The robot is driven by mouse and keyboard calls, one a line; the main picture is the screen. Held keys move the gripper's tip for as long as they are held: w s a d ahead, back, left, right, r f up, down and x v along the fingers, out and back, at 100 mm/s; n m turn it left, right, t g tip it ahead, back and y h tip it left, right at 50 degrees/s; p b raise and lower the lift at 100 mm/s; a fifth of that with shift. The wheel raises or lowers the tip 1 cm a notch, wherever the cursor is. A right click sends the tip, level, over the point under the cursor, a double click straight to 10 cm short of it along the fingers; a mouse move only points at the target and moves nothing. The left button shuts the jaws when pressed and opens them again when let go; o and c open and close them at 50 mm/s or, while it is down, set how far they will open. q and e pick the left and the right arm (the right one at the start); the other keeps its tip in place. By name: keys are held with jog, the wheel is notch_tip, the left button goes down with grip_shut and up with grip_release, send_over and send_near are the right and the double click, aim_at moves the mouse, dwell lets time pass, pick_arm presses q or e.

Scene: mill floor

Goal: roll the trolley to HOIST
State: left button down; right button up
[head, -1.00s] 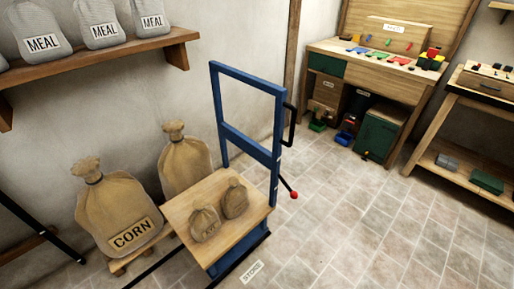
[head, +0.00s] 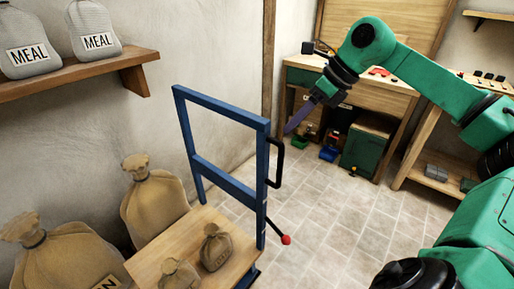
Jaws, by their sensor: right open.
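The trolley has an upright blue frame (head: 222,183), a wooden deck (head: 165,250), a black side handle (head: 277,162) and a lever with a red knob (head: 286,239). Two small brown sacks, one here (head: 215,247) and one partly cut off (head: 178,273), stand on the deck. My right gripper (head: 292,127) is open and empty, pointing down and left. In the picture it is just above and right of the black handle, apart from it. The trolley's lower part is cut off. My left gripper is out of view. No HOIST mark shows.
Large sacks (head: 152,207) stand against the wall left of the trolley, below a shelf (head: 85,75) with meal sacks. A workbench (head: 385,95) and green cabinet (head: 366,147) stand at the back. The tiled floor (head: 340,215) right of the trolley is clear.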

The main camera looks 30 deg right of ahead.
jog(key=f+p, duration=0.1)
jog(key=f, duration=0.3)
jog(key=w+a+f+h, duration=0.1)
jog(key=f, duration=0.3)
jog(key=w+a+f+n+g+h+p, duration=0.1)
jog(key=f, duration=0.3)
jog(key=shift+w+f+p, duration=0.15)
jog(key=shift+f+p, duration=0.1)
jog(key=shift+p, duration=0.1)
grip_shut()
jog(key=shift+r, duration=0.1)
dwell(0.7)
